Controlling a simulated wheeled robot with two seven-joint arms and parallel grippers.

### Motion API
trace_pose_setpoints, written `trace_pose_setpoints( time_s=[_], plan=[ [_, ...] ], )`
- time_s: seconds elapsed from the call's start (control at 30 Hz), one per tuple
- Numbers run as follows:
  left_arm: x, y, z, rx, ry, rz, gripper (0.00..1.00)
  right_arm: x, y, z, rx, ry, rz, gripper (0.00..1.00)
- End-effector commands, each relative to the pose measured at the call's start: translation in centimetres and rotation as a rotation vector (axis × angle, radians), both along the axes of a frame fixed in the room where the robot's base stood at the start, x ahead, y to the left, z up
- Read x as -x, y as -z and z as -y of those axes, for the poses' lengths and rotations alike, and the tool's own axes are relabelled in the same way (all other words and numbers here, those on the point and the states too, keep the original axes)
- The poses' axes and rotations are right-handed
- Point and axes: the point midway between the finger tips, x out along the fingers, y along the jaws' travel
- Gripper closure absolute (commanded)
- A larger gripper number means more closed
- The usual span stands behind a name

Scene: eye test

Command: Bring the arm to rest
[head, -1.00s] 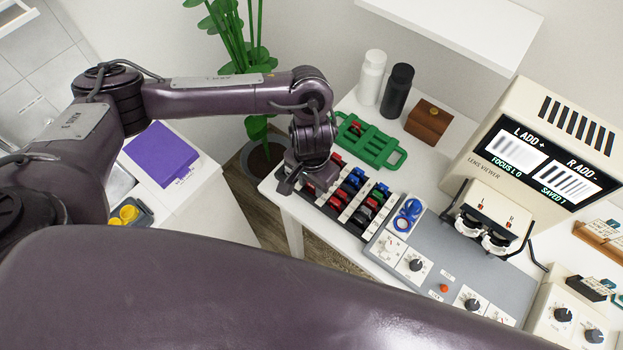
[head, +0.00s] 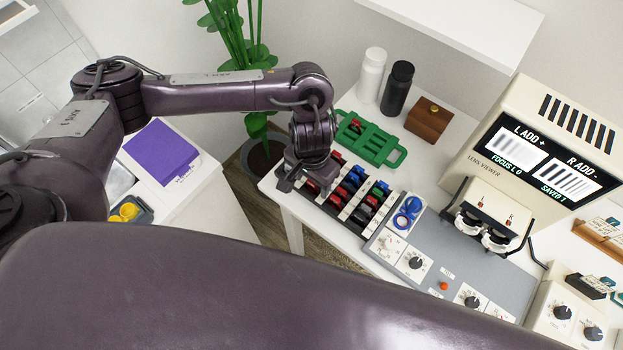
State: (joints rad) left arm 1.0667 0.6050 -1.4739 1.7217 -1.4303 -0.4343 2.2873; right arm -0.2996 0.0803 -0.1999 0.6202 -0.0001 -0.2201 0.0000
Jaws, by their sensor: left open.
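My left arm comes in from the left, and its gripper (head: 300,183) points down at the left end of a rack of coloured lens pieces (head: 357,196) on the white table. The gripper is open, and I see nothing held in it. Its fingertips are small here, and I cannot tell whether they touch the rack. A large purple part of my own body fills the bottom of the view. My right gripper is not in view.
A lens viewer (head: 548,140) with a lit screen stands at the right behind a grey control panel (head: 440,272). A green tray (head: 372,140), white bottle (head: 371,75), black bottle (head: 397,88) and brown box (head: 428,120) stand at the back. A plant (head: 262,150) stands left of the table.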

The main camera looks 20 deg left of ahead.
Motion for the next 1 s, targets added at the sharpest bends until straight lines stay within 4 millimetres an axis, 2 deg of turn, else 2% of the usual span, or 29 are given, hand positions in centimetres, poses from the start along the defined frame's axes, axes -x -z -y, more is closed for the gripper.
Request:
trace_pose_setpoints(
  time_s=[0.2,0.4,0.57,1.0],
  plan=[
    [-0.2,-4.2,0.0,-0.001,0.003,0.007,0.42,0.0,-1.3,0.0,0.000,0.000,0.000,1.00],
    [-0.1,-6.6,-0.1,-0.001,0.000,0.004,0.42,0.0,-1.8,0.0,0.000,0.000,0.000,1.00],
    [-0.1,-7.1,-0.1,-0.002,-0.001,0.002,0.42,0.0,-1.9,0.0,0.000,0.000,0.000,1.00],
    [0.0,-7.1,0.0,-0.001,-0.001,0.000,0.42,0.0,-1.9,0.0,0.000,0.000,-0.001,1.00]
  ],
)
